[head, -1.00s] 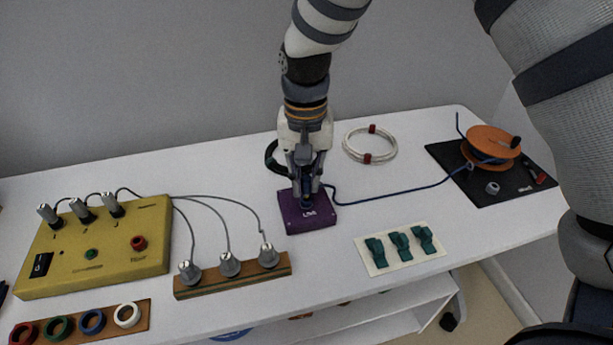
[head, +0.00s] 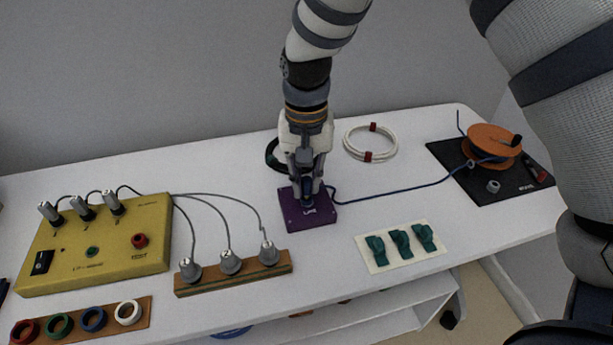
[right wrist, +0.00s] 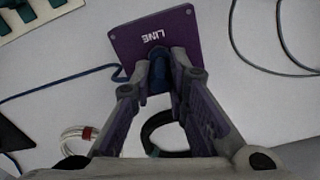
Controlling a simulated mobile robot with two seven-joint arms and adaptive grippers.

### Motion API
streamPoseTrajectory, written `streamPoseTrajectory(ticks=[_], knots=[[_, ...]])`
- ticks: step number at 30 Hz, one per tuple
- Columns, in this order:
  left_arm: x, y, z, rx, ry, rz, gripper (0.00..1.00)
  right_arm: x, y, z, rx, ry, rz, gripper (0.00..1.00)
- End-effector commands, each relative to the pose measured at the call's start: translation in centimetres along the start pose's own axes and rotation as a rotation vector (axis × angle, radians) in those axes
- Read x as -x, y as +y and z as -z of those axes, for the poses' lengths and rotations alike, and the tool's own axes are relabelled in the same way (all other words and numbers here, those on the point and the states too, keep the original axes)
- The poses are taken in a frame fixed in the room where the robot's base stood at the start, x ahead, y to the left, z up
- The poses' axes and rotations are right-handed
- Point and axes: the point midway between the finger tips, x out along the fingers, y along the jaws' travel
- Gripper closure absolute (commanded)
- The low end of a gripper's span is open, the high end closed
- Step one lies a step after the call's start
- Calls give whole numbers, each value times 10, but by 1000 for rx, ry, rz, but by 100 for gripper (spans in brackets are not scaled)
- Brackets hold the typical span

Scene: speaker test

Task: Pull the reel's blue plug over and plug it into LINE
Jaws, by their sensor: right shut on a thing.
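The purple LINE box (head: 326,215) lies on the table near the middle, and its lettered face shows in the right wrist view (right wrist: 127,38). My right gripper (head: 307,190) points down over the box, shut on the blue plug (right wrist: 158,74). The plug stands upright at the box's top, but the fingers hide how deep it sits. The blue cable (head: 400,197) runs right from the plug to the orange reel (head: 494,138) on a black mat (head: 463,178). My left gripper is not in view.
A white cable coil (head: 370,143) and a dark coil behind my gripper lie near. A card with green clips (head: 401,243) is front right. A wooden strip with grey plugs (head: 232,280) and a yellow box (head: 110,240) stand left.

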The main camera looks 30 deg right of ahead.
Motion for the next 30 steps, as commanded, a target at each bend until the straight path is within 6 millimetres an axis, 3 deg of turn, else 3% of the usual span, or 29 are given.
streamPoseTrajectory(ticks=[9, 10, 12, 13, 22, 30], knots=[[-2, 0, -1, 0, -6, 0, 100, -8, 1, -1, 0, -5, -3, 100], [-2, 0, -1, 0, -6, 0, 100, -8, 0, -1, 0, -5, -3, 80], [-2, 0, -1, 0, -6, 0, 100, -8, 0, -1, 0, -4, -3, 64], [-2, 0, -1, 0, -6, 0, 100, -8, 0, -1, 0, -4, -2, 61], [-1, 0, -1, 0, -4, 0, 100, -5, 0, 0, 0, -2, -1, 61], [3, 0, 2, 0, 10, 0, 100, 17, 0, 0, 0, 2, 1, 61]])
